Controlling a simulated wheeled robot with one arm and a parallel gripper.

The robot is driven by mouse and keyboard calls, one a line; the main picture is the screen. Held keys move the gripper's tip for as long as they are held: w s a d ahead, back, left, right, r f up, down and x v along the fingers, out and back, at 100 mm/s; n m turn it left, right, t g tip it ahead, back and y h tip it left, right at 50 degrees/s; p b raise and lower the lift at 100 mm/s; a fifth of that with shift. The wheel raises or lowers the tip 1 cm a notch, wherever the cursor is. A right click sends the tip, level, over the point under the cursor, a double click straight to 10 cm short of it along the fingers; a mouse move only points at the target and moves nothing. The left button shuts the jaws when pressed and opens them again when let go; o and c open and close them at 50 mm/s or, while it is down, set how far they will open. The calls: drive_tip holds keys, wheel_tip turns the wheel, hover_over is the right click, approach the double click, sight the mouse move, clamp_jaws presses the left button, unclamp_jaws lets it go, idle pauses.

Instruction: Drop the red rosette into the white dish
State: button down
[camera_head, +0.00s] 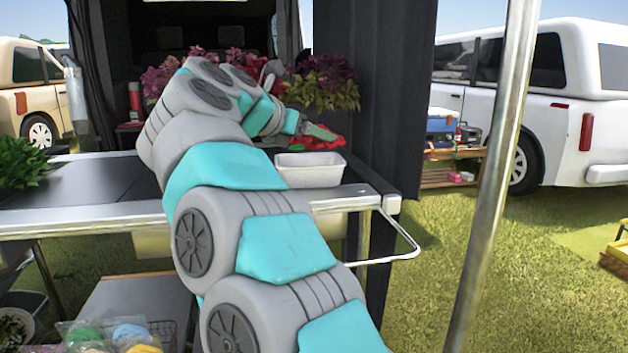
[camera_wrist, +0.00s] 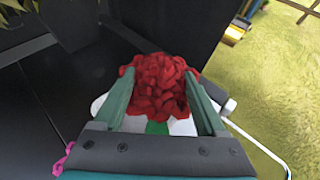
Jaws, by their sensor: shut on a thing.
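The red rosette (camera_wrist: 160,88) is ruffled and sits between the two fingers of my gripper (camera_wrist: 161,76), which is shut on it. In the head view the red rosette (camera_head: 325,142) shows just behind and above the white dish (camera_head: 310,176), with my gripper (camera_head: 316,131) at it. The dish is a small rectangular tray with raised walls, near the right end of the table. In the wrist view, white parts show on both sides of the fingers and below the rosette; they look like the dish, mostly hidden. The dish's inside is hardly visible.
The dark table top (camera_head: 75,190) is clear on the left, with a leafy green plant (camera_head: 22,162) at its edge. Potted flowers (camera_head: 322,88) stand behind my arm. A dark curtain (camera_head: 375,90) and a metal pole (camera_head: 495,170) rise on the right.

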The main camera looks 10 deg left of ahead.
drive_tip(key=shift+f+b, duration=1.1)
drive_tip(key=shift+f, duration=0.7)
unclamp_jaws()
drive_tip(key=shift+s, duration=0.1)
drive_tip(key=v, duration=0.7)
drive_tip(key=shift+s+a, duration=0.2)
drive_tip(key=shift+s, duration=0.05)
drive_tip(key=shift+r, duration=0.2)
